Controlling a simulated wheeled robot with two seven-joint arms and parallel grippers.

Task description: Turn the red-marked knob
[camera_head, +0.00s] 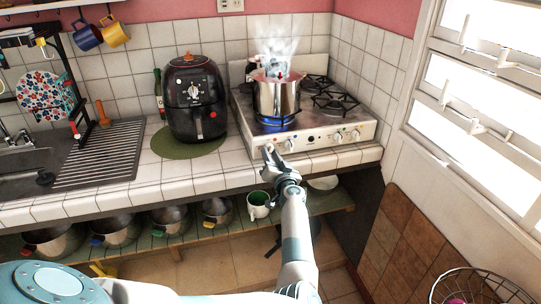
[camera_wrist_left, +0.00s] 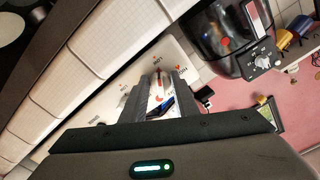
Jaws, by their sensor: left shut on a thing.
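My left gripper (camera_head: 270,152) reaches the front panel of the white stove (camera_head: 318,140) at its left end, below the steaming pot. In the left wrist view the gripper's two fingers (camera_wrist_left: 158,92) are closed around a small pale knob with a red mark (camera_wrist_left: 159,97). The fingers hide most of this knob, and its turn angle cannot be read. Other knobs (camera_head: 290,145) sit farther right along the panel. My right gripper is in neither view.
A steel pot (camera_head: 280,98) steams over a blue flame (camera_head: 277,124) on the front left burner. A black air fryer (camera_head: 194,100) stands left of the stove on a green mat. Pots and a green-lined mug (camera_head: 258,205) sit on the shelf below the counter.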

